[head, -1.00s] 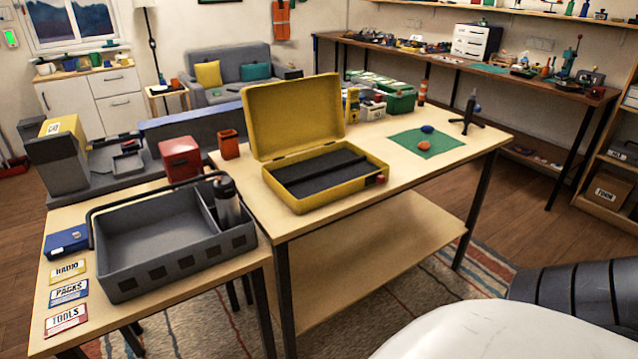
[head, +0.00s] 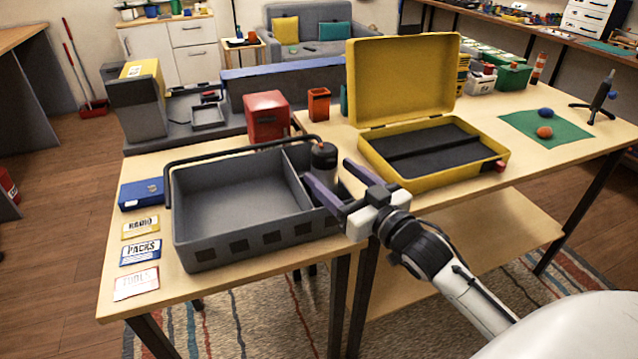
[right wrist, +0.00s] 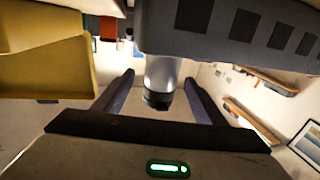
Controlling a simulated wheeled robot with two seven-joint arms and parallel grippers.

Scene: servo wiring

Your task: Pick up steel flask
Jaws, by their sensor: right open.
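The steel flask (head: 324,158) has a dark cap and stands upright in the narrow right compartment of the grey tote (head: 211,240). My right gripper (head: 329,172) is open at the tote's right end, with its fingers reaching toward the flask and partly hiding its body. In the right wrist view the flask (right wrist: 162,72) shows its steel body and dark cap between the two spread fingers (right wrist: 158,82). I cannot tell whether either finger touches it. My left gripper is not in view.
The tote's dark handle (head: 240,150) runs along its back side. An open yellow case (head: 435,182) stands close to the right of my gripper. A red box (head: 267,116) and an orange cup (head: 319,104) are behind the tote. Label cards (head: 140,252) lie at left.

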